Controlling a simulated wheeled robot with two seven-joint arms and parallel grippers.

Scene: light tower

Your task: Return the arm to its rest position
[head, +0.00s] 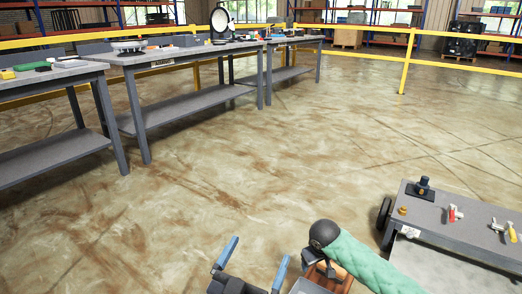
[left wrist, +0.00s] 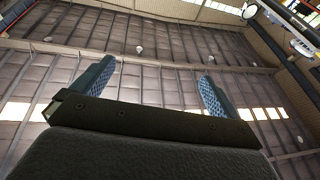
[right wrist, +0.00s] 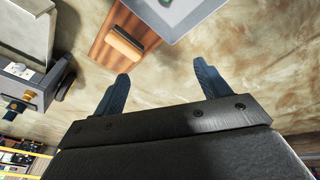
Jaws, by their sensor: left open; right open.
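My left gripper (head: 258,250) shows at the bottom of the head view, its two blue fingers spread and pointing up. My right gripper (right wrist: 162,74) is open and empty in the right wrist view, above the concrete floor. I cannot make out the right gripper in the head view. A brown wooden piece with a handle (right wrist: 125,42) lies beyond the right fingers, apart from them.
A grey cart (head: 460,232) with small parts stands at the right. Grey workbenches (head: 190,98) stand at the left. A green quilted shape with a dark round end (head: 372,262) is at the bottom. The floor between is clear. A yellow rail (head: 460,67) runs behind.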

